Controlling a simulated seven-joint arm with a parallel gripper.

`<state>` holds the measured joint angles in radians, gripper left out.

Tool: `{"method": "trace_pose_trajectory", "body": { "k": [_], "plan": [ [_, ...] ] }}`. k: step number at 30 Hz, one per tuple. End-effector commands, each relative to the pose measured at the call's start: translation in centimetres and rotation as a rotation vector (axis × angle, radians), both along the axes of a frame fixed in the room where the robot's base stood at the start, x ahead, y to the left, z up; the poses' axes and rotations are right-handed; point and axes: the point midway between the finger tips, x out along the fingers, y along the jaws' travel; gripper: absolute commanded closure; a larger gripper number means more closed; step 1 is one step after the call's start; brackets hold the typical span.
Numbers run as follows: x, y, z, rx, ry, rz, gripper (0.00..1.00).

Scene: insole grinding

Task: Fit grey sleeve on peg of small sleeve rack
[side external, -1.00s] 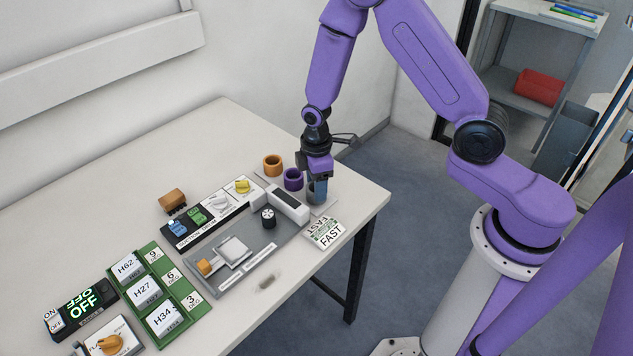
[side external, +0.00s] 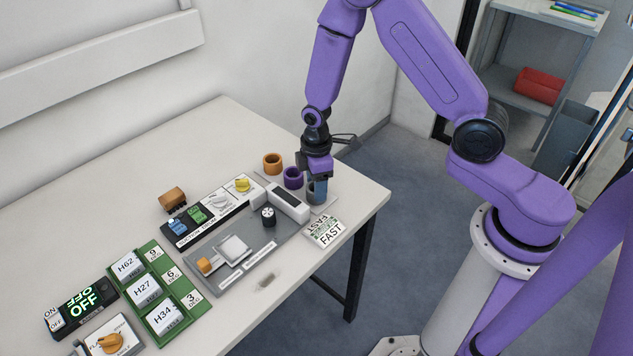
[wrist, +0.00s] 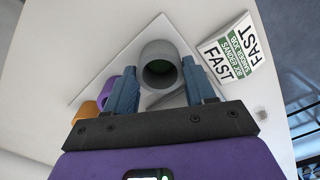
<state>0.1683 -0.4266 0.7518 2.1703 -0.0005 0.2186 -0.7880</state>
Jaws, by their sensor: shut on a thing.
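The grey sleeve (side external: 316,198) is at the right end of the small sleeve rack, whose light plate (side external: 330,204) shows beside it. In the wrist view the grey sleeve (wrist: 146,54) is a thick ring between the two blue fingers of my gripper (wrist: 160,68). My gripper (side external: 318,186) points down and is shut on the sleeve. The sleeve's hole looks dark green inside; I cannot tell whether a peg is in it. The sleeve's lower edge is close to the plate, and I cannot tell whether it touches.
A purple sleeve (side external: 293,179) and an orange sleeve (side external: 272,164) stand in a row beside it. A FAST card (side external: 324,232) lies in front of the rack. The grey grinder plate (side external: 262,246) with its black knob (side external: 268,215) is to the left. The table behind is clear.

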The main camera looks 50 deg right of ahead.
Motion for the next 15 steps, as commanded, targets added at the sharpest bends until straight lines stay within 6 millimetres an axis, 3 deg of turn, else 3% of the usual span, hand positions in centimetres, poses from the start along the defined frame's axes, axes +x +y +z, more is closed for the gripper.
{"method": "trace_pose_trajectory", "body": {
  "k": [6,7,9,10,15],
  "plan": [
    [0.03,0.01,-0.07,0.0,0.0,0.0,0.74],
    [0.02,0.01,-0.07,0.0,0.0,0.0,0.43],
    [0.02,0.01,-0.07,0.0,0.0,0.0,0.2],
    [0.01,0.0,-0.07,0.0,0.0,0.0,0.16],
    [0.01,0.0,-0.07,0.0,0.0,0.0,0.16]
  ]
}}
